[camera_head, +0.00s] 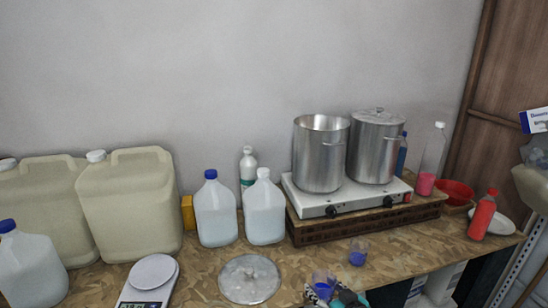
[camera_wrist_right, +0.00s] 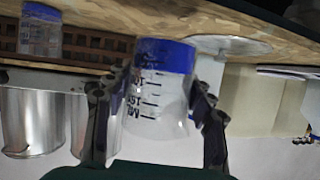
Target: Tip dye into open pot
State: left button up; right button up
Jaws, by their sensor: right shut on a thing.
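The open pot (camera_head: 320,155) is a tall steel pot without a lid, standing on the left of a white two-burner hotplate (camera_head: 340,197). My right gripper (camera_head: 338,297) is at the bottom edge of the head view, shut on a clear graduated beaker (camera_head: 323,281) with blue dye in its bottom. The right wrist view is upside down and shows the beaker (camera_wrist_right: 160,90) between both fingers (camera_wrist_right: 153,105). The held beaker looks about upright, in front of the hotplate and well below the pot's rim. A second beaker with blue dye (camera_head: 358,252) stands on the bench behind it. My left gripper is out of view.
A lidded steel pot (camera_head: 376,147) stands right of the open one. A loose lid (camera_head: 249,279), a scale (camera_head: 150,285) and white jugs (camera_head: 264,212) stand to the left. A red bottle (camera_head: 483,215) and red bowl (camera_head: 454,191) stand right. Bare bench shows right of the second beaker.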

aim_at(320, 142)
jog(key=i+l+u, duration=0.15)
jog(key=l+u, duration=0.2)
jog(key=l, duration=0.2)
jog(key=l+u, duration=0.35)
jog(key=l, duration=0.2)
